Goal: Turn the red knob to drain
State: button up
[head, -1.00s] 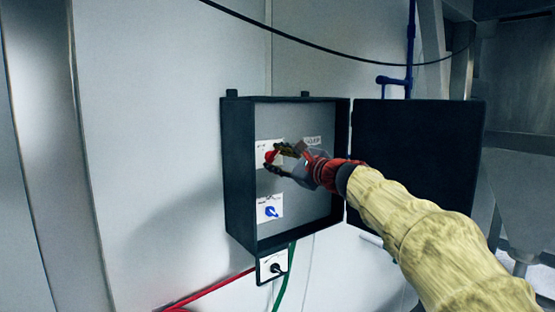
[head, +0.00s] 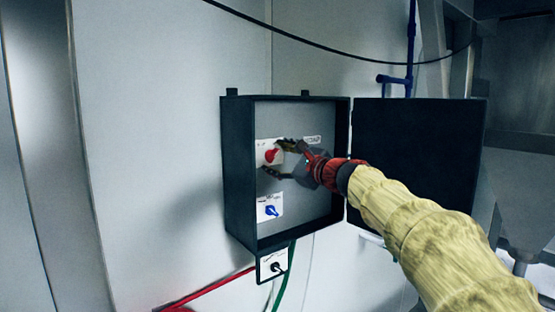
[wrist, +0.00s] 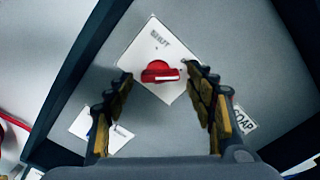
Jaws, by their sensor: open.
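The red knob (head: 271,156) sits on a white plate (head: 262,148) inside the open dark box. In the wrist view the red knob (wrist: 158,74) has a bar handle with a pale end toward the right. The word SHUT shows on the plate above it; no other word on this plate is readable. My gripper (head: 275,160) is open and empty, in front of the plate and just right of the knob in the head view. In the wrist view my gripper (wrist: 158,86) has a finger on each side of the knob, with gaps; contact is not visible.
A blue knob (head: 270,210) on another white plate is below the red one. A small plate with a black switch (head: 275,267) hangs under the box (head: 237,170). The box door (head: 420,150) stands open at right. A SOAP label (wrist: 243,120) is near the right finger.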

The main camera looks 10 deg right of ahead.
jog(key=v, duration=1.2)
jog(key=shift+w+a, duration=0.1)
jog(key=s+a+f+n+g+h+b, duration=0.1)
jog(key=s+f+n+g, duration=0.3)
jog(key=f, duration=0.7)
jog(key=s+a+f+n+g+h, duration=0.15)
jog(key=s+f+n, duration=0.4)
jog(key=f, duration=0.55)
jog(key=s+a+f+n+g+h+b, duration=0.1)
jog(key=s+f+n+b, duration=0.5)
jog(key=s+f, duration=0.7)
jog(key=s+a+f+n+g+h+b, duration=0.1)
jog(key=s+f+n+g+h+b, duration=0.2)
jog(key=s+f+n+b, duration=0.4)
jog(key=shift+s+a+f+g+b, duration=0.2)
jog(key=shift+s+f+g+b, duration=0.5)
jog(key=shift+s+f, duration=3.6)
